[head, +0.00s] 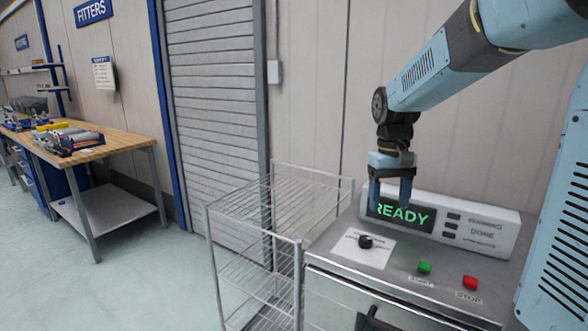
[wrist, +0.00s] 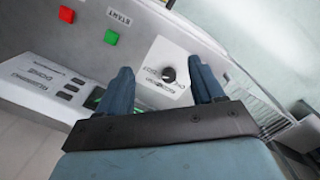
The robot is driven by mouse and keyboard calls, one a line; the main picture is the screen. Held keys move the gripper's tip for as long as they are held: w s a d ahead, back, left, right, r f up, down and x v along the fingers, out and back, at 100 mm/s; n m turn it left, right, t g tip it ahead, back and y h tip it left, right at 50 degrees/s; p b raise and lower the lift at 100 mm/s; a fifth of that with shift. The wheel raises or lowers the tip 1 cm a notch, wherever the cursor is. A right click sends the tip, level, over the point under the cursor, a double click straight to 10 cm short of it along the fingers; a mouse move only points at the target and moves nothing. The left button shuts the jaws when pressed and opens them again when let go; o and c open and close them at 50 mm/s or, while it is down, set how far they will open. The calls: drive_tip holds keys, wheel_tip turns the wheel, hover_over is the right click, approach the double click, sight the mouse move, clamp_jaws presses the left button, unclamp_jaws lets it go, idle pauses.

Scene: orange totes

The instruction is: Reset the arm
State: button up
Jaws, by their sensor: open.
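My gripper (head: 391,193) is open and empty, pointing down above the machine's steel top (head: 397,276). In the head view it partly covers the left end of the display panel (head: 474,228), whose screen reads READY in green. In the wrist view my two blue fingers (wrist: 167,82) are spread, and a black knob (wrist: 169,74) on a white label plate shows between them, apart from them. In the head view the knob sits left of a green START button (head: 425,267) and a red STOP button (head: 470,282).
An empty wire rack (head: 270,212) stands just left of the machine. A wooden workbench (head: 110,142) with tools and parts is farther left. A roller shutter (head: 217,90) and pale wall panels are behind. The floor (head: 130,280) between bench and rack is clear.

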drive_tip(key=s+d+r+t, duration=0.1)
drive_tip(key=s+r+t, duration=0.1)
drive_tip(key=s, duration=0.7)
drive_tip(key=s+r+m+t, duration=0.1)
drive_tip(key=s+t, duration=0.3)
drive_tip(key=s, duration=0.6)
drive_tip(key=shift+d+r, duration=0.35)
drive_tip(key=shift+r, duration=0.15)
drive_tip(key=shift+w, duration=0.1)
idle(0.7)
